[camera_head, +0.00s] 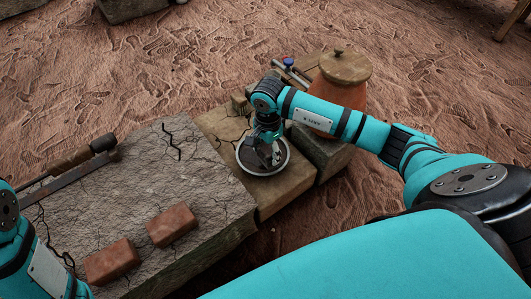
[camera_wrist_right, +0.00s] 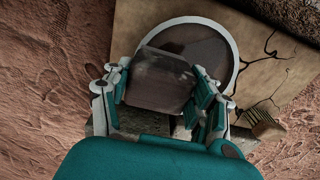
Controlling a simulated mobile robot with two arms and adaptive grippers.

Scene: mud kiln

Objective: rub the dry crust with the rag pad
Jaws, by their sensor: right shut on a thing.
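My right gripper (camera_head: 270,152) reaches down over a round, white-rimmed dish (camera_head: 243,167) with a dark inside. In the right wrist view it is shut on a brownish-grey block-like pad (camera_wrist_right: 160,82), which looks like the rag pad. The pad overlaps the dish (camera_wrist_right: 229,41); I cannot tell whether it touches the dark contents. A wide, cracked grey slab (camera_head: 150,175) on the left looks like dried mud; I cannot tell which cracked surface is the dry crust. Only part of my left arm shows at the left edge, without its gripper.
Two red bricks (camera_head: 172,225) (camera_head: 113,262) lie on the slab's near part. Long wooden-handled tools (camera_head: 70,163) lie at its far left. A tan cracked block (camera_head: 283,192) bears the dish. A lidded clay pot (camera_head: 342,75) stands beyond my right forearm. Footprinted earth lies around.

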